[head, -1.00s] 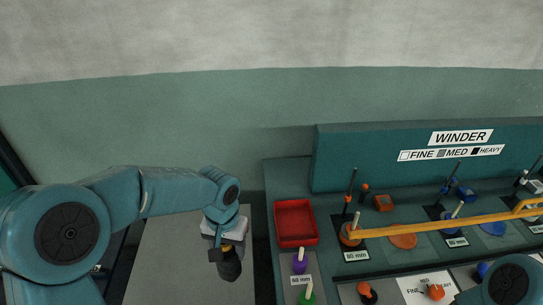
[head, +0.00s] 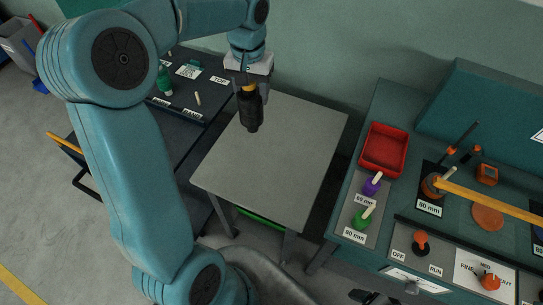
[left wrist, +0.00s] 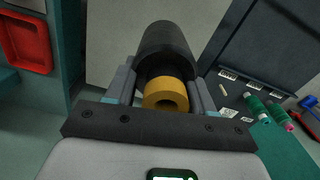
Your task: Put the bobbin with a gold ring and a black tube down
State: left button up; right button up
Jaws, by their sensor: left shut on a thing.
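The bobbin is a black tube (head: 252,112) with a gold ring (head: 249,88) at its upper end. My left gripper (head: 248,78) points down and is shut on it, with the tube hanging upright below the jaws. In the head view the tube overlaps the back left part of a grey table (head: 275,165); I cannot tell how far above the top it is. In the left wrist view the gold ring (left wrist: 166,94) sits between the fingers, with the black tube (left wrist: 165,48) beyond it. My right gripper is not in view.
The grey table top is bare. Left of it stands a dark bench (head: 190,105) with labels and a green bobbin (head: 164,82).

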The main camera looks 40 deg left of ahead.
pick_arm(q)
notch_tip(320, 180, down, 20)
jog(key=a, duration=0.1)
jog(key=shift+f+p, duration=0.2)
jog(key=shift+p, duration=0.25)
jog(key=shift+s, duration=0.15)
jog(key=shift+f, duration=0.1)
jog(key=o, duration=1.2)
